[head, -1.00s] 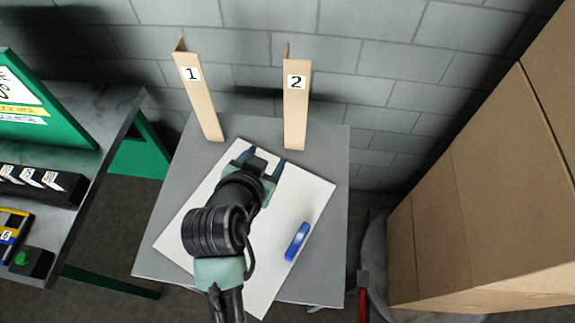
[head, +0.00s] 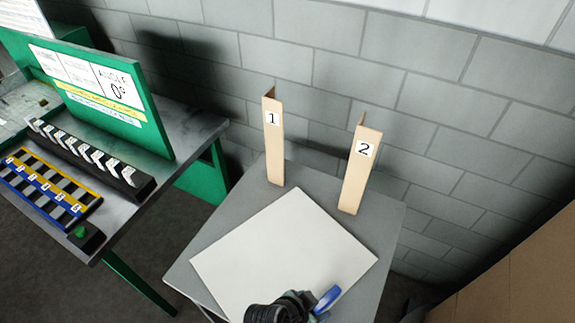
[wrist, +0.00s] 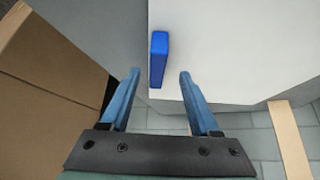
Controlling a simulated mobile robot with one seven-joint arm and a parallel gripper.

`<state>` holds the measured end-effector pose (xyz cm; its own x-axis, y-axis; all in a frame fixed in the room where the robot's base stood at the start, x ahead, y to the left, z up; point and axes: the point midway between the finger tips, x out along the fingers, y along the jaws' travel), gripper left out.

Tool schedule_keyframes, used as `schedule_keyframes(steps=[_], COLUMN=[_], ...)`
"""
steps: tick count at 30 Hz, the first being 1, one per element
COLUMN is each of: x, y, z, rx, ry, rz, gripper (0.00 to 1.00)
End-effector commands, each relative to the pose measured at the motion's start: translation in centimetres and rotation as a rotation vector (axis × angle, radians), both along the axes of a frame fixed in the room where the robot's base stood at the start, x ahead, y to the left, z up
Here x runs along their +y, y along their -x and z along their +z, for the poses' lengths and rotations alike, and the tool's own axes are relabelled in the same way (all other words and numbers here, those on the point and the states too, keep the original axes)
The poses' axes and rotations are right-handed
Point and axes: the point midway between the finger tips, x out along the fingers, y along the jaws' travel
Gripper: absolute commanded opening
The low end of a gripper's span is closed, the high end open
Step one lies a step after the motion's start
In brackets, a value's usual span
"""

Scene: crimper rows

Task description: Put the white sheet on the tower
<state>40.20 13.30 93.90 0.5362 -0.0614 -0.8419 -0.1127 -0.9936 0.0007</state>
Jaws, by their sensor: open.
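The white sheet (head: 285,250) lies flat on a grey table, with a blue handle-like block (head: 328,298) near its front right edge. Two upright beige posts, labelled 1 (head: 274,145) and 2 (head: 358,175), stand at the table's back; which is the tower is not clear. My gripper (wrist: 160,75) is open and empty. In the wrist view the blue block (wrist: 158,60) appears between and just past its fingertips, not clasped. In the head view my arm's end is at the bottom, left of the block, and the fingers are largely hidden.
The grey table (head: 378,225) stands before a grey block wall. A green-framed workbench (head: 195,125) with a sign board (head: 110,95) and racks is on the left. Large brown boxes (head: 520,255) stand at the right.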

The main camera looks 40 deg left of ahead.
Motion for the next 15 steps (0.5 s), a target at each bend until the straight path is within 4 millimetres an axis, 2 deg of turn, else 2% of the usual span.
schedule_keyframes(steps=[5, 15], x=[-0.2, -0.7], y=[-0.8, -3.3], z=[-0.5, -3.4], rx=[0.000, 0.000], ry=[0.000, 0.000], rz=[0.000, 0.000], gripper=[0.63, 0.63])
